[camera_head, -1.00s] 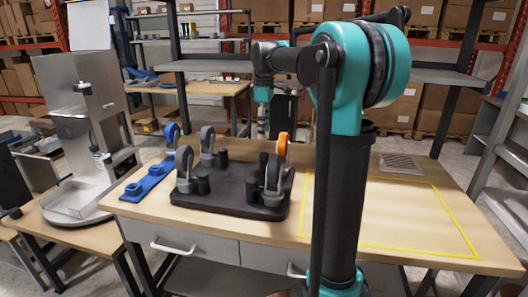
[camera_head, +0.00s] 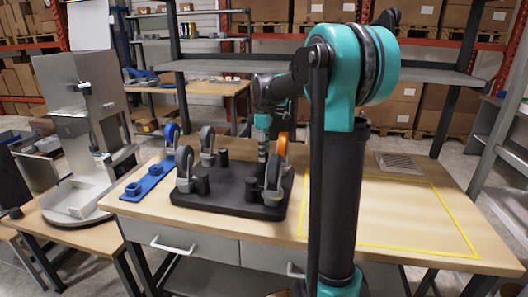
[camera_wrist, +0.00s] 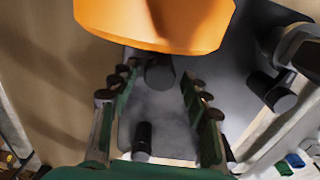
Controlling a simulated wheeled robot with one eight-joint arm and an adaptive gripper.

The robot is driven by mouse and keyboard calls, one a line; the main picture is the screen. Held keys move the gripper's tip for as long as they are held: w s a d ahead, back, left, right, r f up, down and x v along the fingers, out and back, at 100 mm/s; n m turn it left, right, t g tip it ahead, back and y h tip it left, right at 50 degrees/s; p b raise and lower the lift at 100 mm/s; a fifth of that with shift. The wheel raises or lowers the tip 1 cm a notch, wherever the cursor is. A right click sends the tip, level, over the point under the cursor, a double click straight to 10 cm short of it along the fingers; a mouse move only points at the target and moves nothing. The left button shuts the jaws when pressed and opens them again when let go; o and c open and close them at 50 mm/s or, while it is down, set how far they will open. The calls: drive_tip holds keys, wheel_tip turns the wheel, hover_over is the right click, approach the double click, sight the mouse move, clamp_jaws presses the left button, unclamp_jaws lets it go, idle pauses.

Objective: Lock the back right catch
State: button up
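Nothing is held.
A blue strip with cups (camera_head: 148,183) lies left of the plate. A grey dispenser (camera_head: 90,110) stands at far left.

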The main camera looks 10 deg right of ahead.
drive_tip(key=c, duration=0.9)
drive_tip(key=shift+c, duration=0.2)
drive_tip(key=shift+m, duration=0.3)
drive_tip(key=m, duration=0.3)
drive_tip(key=shift+m, duration=0.3)
drive_tip(key=m, duration=0.4)
drive_tip(key=shift+m, duration=0.3)
drive_tip(key=m, duration=0.4)
drive_tip(key=shift+m, duration=0.3)
drive_tip(key=m, duration=0.4)
drive_tip(key=shift+m, duration=0.3)
